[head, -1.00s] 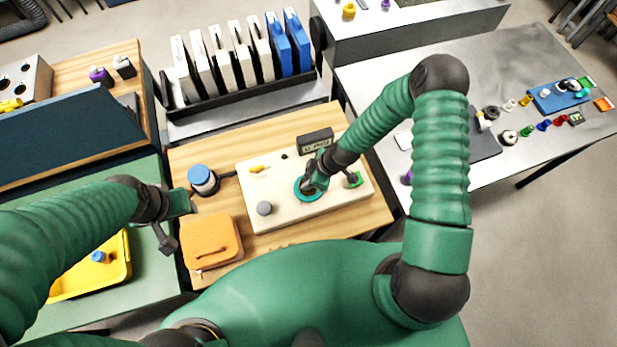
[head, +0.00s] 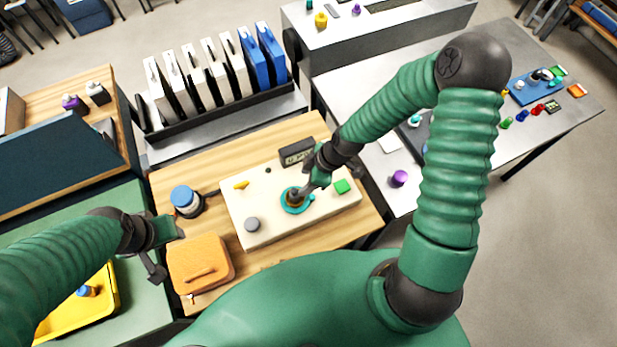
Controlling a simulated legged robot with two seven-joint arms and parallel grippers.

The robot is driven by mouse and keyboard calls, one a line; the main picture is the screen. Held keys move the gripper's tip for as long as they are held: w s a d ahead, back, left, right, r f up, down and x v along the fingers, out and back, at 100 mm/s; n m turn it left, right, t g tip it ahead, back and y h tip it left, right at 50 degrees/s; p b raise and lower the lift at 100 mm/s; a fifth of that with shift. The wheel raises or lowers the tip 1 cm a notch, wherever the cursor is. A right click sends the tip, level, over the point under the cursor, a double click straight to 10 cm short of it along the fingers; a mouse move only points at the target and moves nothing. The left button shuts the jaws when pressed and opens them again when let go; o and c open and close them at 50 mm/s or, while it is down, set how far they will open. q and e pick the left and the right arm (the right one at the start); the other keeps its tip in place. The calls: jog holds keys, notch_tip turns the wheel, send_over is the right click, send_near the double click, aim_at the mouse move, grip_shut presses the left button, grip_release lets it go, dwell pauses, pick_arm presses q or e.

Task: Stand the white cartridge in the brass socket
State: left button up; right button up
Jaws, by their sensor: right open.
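The brass socket (head: 292,199) shows as a brown-gold opening inside a teal ring on a cream board (head: 262,232). My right gripper (head: 305,190) is open, low at the right side of the ring, and partly covers it. I see nothing clearly held between its fingers. I cannot make out the white cartridge; whether anything stands in the socket is too small to tell. My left gripper (head: 168,254) is open and empty, left of the orange case and far from the socket.
A rack of white and blue cases (head: 215,112) stands behind. A purple cylinder (head: 399,178) stands right.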

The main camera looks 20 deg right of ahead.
jog(key=s+d+r+m+h, duration=0.1)
jog(key=s+r+m+h, duration=0.1)
jog(key=s+r+m, duration=0.35)
jog(key=s+d+r+m+h, duration=0.2)
jog(key=s+r+m, duration=0.1)
jog(key=r+m, duration=0.5)
pick_arm(q)
jog(key=s+b+x, duration=0.2)
jog(key=b+x, duration=0.9)
jog(key=shift+s+a+f, duration=0.15)
jog(key=shift+s+f, duration=0.05)
jog(key=shift+f, duration=0.05)
pick_arm(e)
notch_tip(320, 180, down, 10)
jog(key=w+n, duration=0.1)
pick_arm(q)
jog(key=shift+d, duration=0.25)
pick_arm(e)
jog(key=shift+d+f, duration=0.1)
jog(key=shift+d, duration=0.3)
